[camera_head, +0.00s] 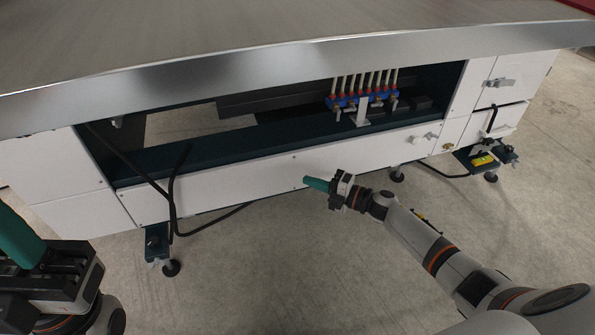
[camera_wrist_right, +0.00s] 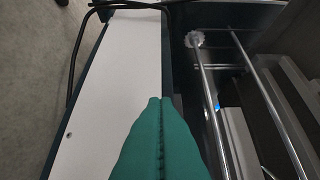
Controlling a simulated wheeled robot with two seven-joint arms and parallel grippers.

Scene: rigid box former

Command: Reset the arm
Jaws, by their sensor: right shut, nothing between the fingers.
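My right arm reaches in from the lower right of the head view. Its green-fingered gripper (camera_head: 308,183) is in front of the machine's white lower panel (camera_head: 240,185) and points left. In the right wrist view its two green fingers (camera_wrist_right: 161,103) meet along a seam, with nothing between them. My left gripper (camera_head: 15,235) is at the lower left of the head view. It is partly cut off by the frame edge, so the gap between its fingers cannot be told.
The machine's metal top (camera_head: 300,62) overhangs its open frame. A blue valve block (camera_head: 362,100) with several white tubes sits inside. A black cable (camera_head: 172,190) hangs at the front left. Levelling feet (camera_head: 170,268) stand on the grey floor. The floor in front (camera_head: 270,285) is clear.

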